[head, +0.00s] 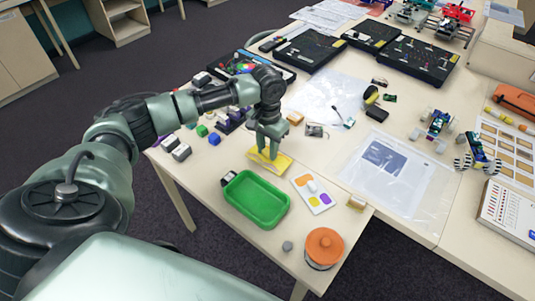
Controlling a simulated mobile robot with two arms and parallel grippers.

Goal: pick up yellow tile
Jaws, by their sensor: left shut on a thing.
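The yellow tile (282,164) is a flat yellow square near the middle of the table, just behind a green tray (234,204). My left gripper (268,156) points down over it, with its fingers shut on the tile. I cannot tell whether the tile is clear of the table. The fingers cover part of the tile. My right gripper is not in view.
A white card with coloured shapes (316,196) lies right of the tray. An orange-lidded jar (324,247) stands at the front corner. Small blocks (214,139) lie left of my gripper. Black trays (309,49) and small wheeled robots (437,122) stand farther back.

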